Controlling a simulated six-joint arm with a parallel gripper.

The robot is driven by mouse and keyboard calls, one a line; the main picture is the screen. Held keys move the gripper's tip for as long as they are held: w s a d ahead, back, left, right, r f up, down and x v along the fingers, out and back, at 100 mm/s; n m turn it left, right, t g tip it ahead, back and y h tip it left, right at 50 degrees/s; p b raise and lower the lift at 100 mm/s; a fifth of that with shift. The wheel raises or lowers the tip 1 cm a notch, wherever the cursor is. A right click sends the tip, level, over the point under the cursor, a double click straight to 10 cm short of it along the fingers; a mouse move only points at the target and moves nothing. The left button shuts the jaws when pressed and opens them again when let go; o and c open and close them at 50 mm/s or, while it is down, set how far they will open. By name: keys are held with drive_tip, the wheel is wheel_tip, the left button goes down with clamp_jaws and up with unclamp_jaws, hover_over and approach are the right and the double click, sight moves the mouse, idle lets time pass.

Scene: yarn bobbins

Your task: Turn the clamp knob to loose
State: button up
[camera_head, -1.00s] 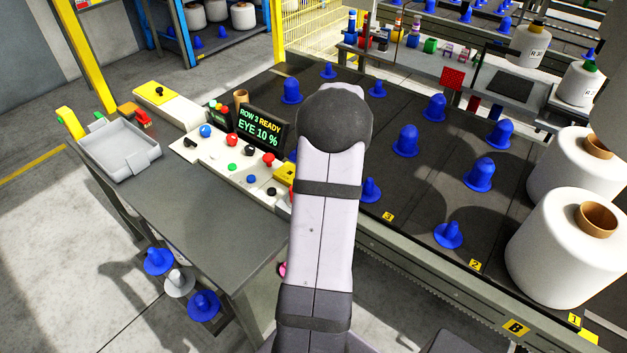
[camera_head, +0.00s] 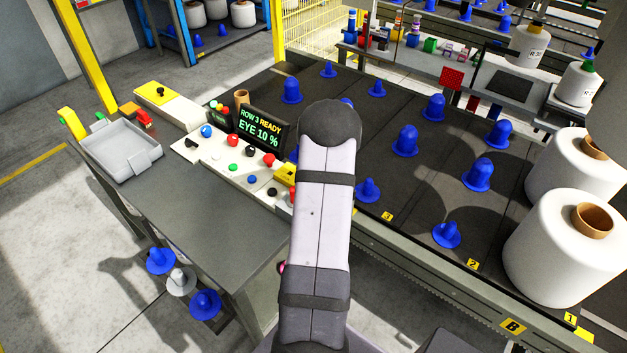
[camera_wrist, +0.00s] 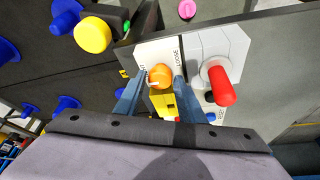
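The orange round clamp knob (camera_wrist: 161,76) sits on a white plate (camera_wrist: 158,50) in the wrist view. A small white mark shows at the knob's lower left. The word LOOSE is printed on the plate to the knob's right; lettering to its left is mostly hidden by a finger. My gripper (camera_wrist: 161,79) has its two blue-grey fingers on either side of the knob, apart, with narrow gaps seeming to show beside it. Firm contact is not visible. In the head view my arm hides the knob and gripper.
A red handle (camera_wrist: 222,86) on a grey block stands close to my right finger. A yellow cap (camera_wrist: 93,35) is at upper left. The head view shows a button panel (camera_head: 217,158), a display (camera_head: 261,132), blue bobbin holders and large white bobbins (camera_head: 560,250) at right.

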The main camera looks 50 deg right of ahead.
drive_tip(key=c, duration=0.7)
drive_tip(key=shift+c, duration=0.2)
drive_tip(key=shift+m, duration=0.3)
drive_tip(key=shift+a+r+m+h+p, duration=0.1)
drive_tip(key=shift+m+h+p, duration=0.2)
drive_tip(key=shift+m+p, duration=0.4)
drive_tip(key=shift+r+m+g+p, duration=0.1)
drive_tip(key=shift+m+g+p, duration=0.3)
drive_tip(key=shift+m+p, duration=0.5)
drive_tip(key=p, duration=0.3)
drive_tip(key=shift+m+h, duration=0.4)
drive_tip(key=p, duration=0.3)
drive_tip(key=shift+w+a+m+g, duration=0.1)
drive_tip(key=shift+m+g, duration=0.2)
drive_tip(key=shift+m, duration=0.1)
drive_tip(key=shift+f+m+p, duration=0.25)
drive_tip(key=shift+m+p, duration=0.15)
drive_tip(key=shift+p, duration=0.75)
